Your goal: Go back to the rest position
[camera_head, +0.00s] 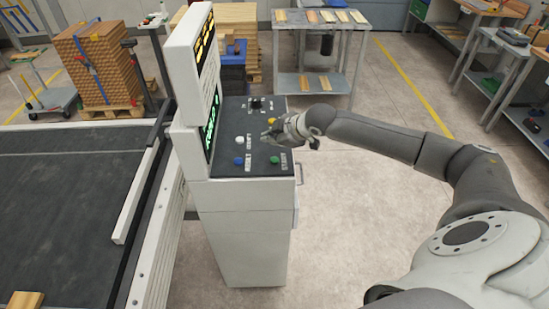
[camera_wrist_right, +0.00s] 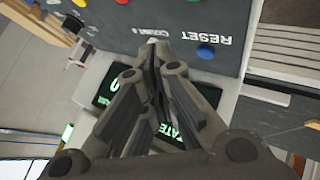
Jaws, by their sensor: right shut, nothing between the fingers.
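My right gripper (camera_head: 268,136) is shut and empty over the sloped dark button panel (camera_head: 227,169) of the white control console (camera_head: 240,235). In the right wrist view the shut fingertips (camera_wrist_right: 153,48) point at the panel, near the blue button (camera_wrist_right: 205,51) by the upside-down word RESET. I cannot tell whether they touch the panel. In the head view a white button (camera_head: 238,139), a green button (camera_head: 275,159) and a yellow button (camera_head: 271,121) show on the panel. My left gripper is not in view.
A conveyor (camera_head: 60,200) with a dark bed runs left of the console. A grey table (camera_head: 335,25) with wooden pieces stands at the back. The floor (camera_head: 340,215) right of the console is clear.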

